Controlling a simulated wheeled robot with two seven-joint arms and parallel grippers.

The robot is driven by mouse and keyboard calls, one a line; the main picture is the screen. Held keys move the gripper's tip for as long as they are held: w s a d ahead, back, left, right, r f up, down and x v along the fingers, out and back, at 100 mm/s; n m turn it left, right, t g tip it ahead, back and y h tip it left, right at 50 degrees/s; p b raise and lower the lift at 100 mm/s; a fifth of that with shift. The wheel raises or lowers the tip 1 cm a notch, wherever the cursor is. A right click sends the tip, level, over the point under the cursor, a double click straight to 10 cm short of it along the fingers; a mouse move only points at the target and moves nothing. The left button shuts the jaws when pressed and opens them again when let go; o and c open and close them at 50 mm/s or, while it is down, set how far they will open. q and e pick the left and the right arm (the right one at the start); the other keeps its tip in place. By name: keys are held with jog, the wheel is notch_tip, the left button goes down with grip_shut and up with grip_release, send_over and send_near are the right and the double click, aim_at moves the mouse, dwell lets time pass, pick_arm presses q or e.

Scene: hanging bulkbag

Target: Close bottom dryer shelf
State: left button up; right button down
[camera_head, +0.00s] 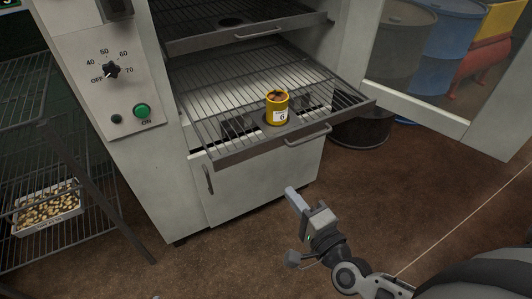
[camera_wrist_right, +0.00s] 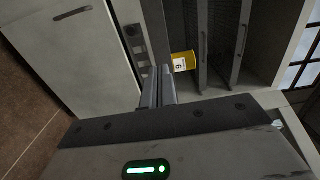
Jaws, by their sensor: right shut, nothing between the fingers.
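The bottom dryer shelf (camera_head: 215,117) is a wire rack pulled well out of the dryer, with a dark front bar and a handle (camera_head: 308,136). A yellow can (camera_head: 277,108) labelled 6 stands upright on its front part; it also shows in the right wrist view (camera_wrist_right: 182,62). My right gripper (camera_head: 290,192) is shut and empty, below and in front of the shelf's front bar in the picture, apart from the handle. Its two fingers are together in the right wrist view (camera_wrist_right: 158,74). My left gripper is not in view.
An upper shelf (camera_head: 235,38) sits above the bottom one. The white dryer (camera_head: 165,125) has a control panel and a lower door (camera_head: 235,185). An open door frame (camera_head: 450,128) stands at right, with barrels (camera_head: 450,45) behind. A wire rack (camera_head: 75,130) stands at left.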

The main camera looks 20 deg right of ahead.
aim_at(259, 149)
jog(key=w, duration=1.4)
jog(key=shift+a+p, duration=0.3)
jog(key=shift+a, duration=0.1)
jog(key=shift+w, duration=0.15)
